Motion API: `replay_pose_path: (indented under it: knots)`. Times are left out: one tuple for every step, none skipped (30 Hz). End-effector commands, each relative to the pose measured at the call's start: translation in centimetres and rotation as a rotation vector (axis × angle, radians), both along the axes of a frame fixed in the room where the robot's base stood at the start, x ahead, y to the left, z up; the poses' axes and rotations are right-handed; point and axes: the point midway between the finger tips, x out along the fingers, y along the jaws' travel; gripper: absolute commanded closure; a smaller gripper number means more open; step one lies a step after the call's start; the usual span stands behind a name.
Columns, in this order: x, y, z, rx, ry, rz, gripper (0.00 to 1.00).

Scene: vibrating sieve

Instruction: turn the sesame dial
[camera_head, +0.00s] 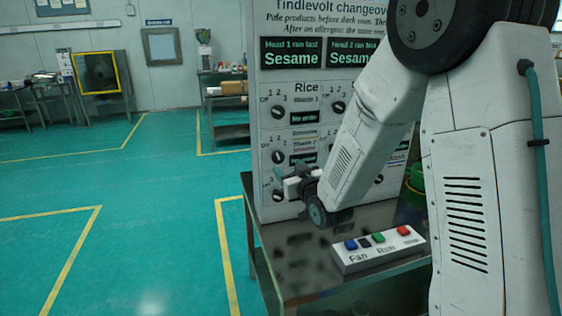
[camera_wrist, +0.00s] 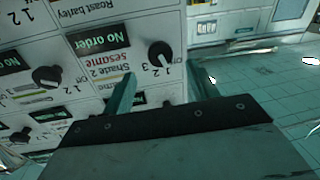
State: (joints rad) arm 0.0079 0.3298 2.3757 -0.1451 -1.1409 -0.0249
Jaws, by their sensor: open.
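The sesame dial (camera_wrist: 160,54) is a round black knob with a pale pointer mark. It sits beside the label reading "Shade 2 sesame" (camera_wrist: 108,72), which appears upside down in the wrist view. In the head view the dial (camera_head: 278,157) is in the left column, second row of the white panel (camera_head: 262,130). My gripper (camera_wrist: 163,88) is open and empty, its two fingers pointing at the panel on either side of this dial in the picture. The dial looks apart from both fingers. In the head view my gripper (camera_head: 288,185) is low at the panel's left side.
Other dials stand close by, such as the rice dial (camera_head: 278,112) and one in the right column (camera_head: 338,108). A button box (camera_head: 380,255) lies on the dark table (camera_head: 300,285) below. Open green floor (camera_head: 150,200) is to the left.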

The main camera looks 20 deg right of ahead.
Motion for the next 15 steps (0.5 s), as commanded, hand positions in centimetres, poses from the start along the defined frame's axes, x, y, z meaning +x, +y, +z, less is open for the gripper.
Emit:
replay_pose_path:
  knots:
    - [0.8, 0.1, 0.0, 0.0, -0.001, 0.0, 0.42]
    - [1.3, 0.2, 0.0, 0.0, 0.0, 0.0, 0.42]
    - [2.0, 0.3, 0.0, 0.0, 0.001, 0.0, 0.42]
    - [2.5, 0.3, 0.0, 0.0, 0.0, 0.0, 0.42]
    - [3.0, 0.4, 0.0, 0.0, 0.0, 0.0, 0.42]
    - [3.6, 0.5, 0.0, 0.0, 0.001, 0.0, 0.42]
    - [4.1, 0.5, 0.0, 0.0, 0.001, 0.001, 0.42]
    - [4.5, 0.6, 0.0, 0.0, 0.001, 0.001, 0.42]
    - [5.0, 0.7, 0.0, 0.0, 0.001, 0.001, 0.42]
    - [5.3, 0.7, 0.0, 0.0, 0.001, 0.001, 0.42]
    - [5.6, 0.8, 0.0, 0.0, 0.001, 0.001, 0.42]
    - [5.9, 0.8, 0.0, 0.0, 0.002, 0.001, 0.42]
    - [6.1, 0.8, 0.0, 0.0, 0.002, 0.001, 0.42]
    - [6.3, 0.8, 0.0, 0.0, 0.002, 0.001, 0.42]
    - [6.5, 0.9, 0.0, 0.0, 0.002, 0.001, 0.42]
